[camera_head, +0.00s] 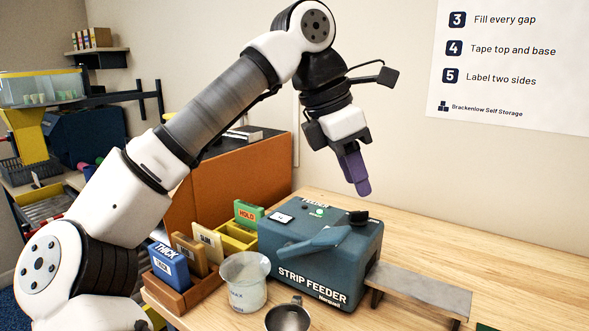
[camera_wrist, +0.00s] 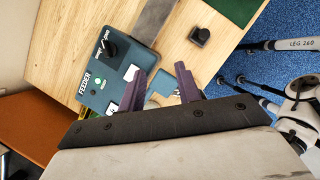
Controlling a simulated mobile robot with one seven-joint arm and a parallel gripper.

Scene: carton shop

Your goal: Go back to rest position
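My gripper (camera_head: 359,185) hangs in the air above the back right of the blue-grey strip feeder (camera_head: 318,252), its purple fingers pointing down. In the wrist view my gripper (camera_wrist: 160,74) has its two fingers apart with nothing between them, so it is open and empty. The strip feeder (camera_wrist: 118,58) also shows there, beyond the fingers, with a green light and a black knob on top.
On the wooden table (camera_head: 525,255) stand a clear beaker (camera_head: 246,282), a metal cup (camera_head: 289,317) and a brown tray (camera_head: 190,294) of labelled blocks. A grey ramp (camera_head: 425,288) extends right from the feeder. An orange-brown panel (camera_head: 225,185) stands behind. The table's right side is mostly clear.

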